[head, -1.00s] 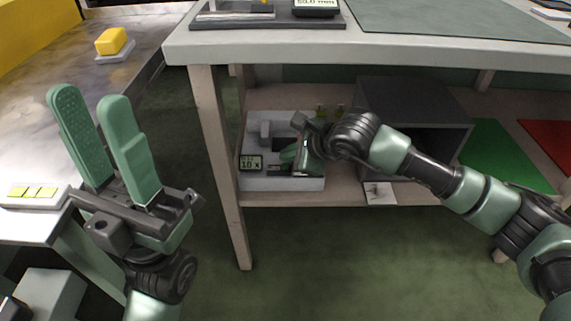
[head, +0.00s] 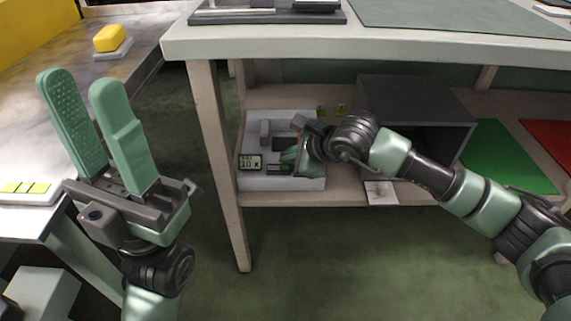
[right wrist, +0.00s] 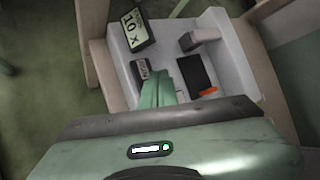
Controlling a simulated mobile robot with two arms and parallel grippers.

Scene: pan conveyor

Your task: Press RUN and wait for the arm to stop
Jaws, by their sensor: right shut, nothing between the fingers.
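A light grey machine (head: 310,184) sits on the lower shelf under the bench. Its small display (head: 251,162) also shows in the right wrist view (right wrist: 137,28), where it reads "10 x". My right gripper (head: 286,160) is shut and empty, with its fingertips low over the machine's panel. In the right wrist view the green fingertips (right wrist: 163,78) are beside a small labelled block (right wrist: 142,71) and a dark plate (right wrist: 193,71). I cannot tell whether they touch the panel, and no RUN marking is readable. My left gripper (head: 82,84) is open and empty.
A dark open box (head: 415,100) stands right of the machine on the shelf (head: 350,198). Green (head: 505,155) and red (head: 553,140) mats lie further right. A bench leg (head: 217,170) stands just left of the machine. A yellow block (head: 110,38) is on the left table.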

